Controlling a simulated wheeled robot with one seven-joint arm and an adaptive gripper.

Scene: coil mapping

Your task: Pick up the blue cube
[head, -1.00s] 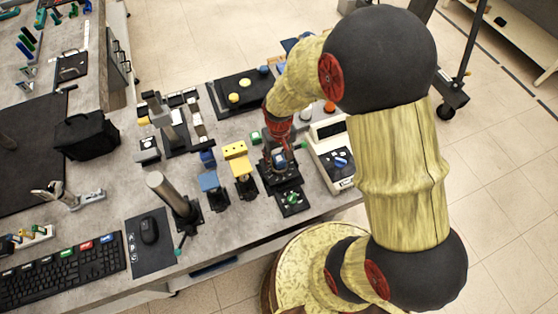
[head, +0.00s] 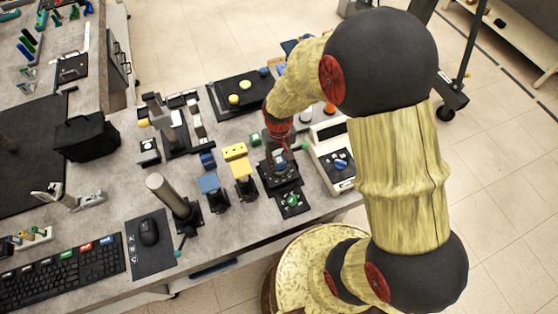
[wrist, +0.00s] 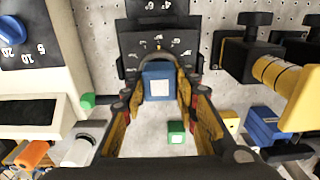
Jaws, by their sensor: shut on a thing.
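The blue cube (wrist: 158,84) has a pale square label on its near face. In the wrist view it sits between the two fingers of my gripper (wrist: 160,92), which is shut on it. The cube is in front of a black dial-marked fixture (wrist: 160,45); I cannot tell whether it still touches that fixture. In the head view my gripper (head: 279,155) points down over the black fixture near the table's front edge, and the fingers mostly hide the cube.
A small green cube (wrist: 176,132) lies close by. A white device with a display and blue knob (head: 335,150) stands right of my gripper. Yellow (head: 240,166) and blue (head: 210,184) topped fixtures stand to the left. A black tray (head: 225,101) lies behind.

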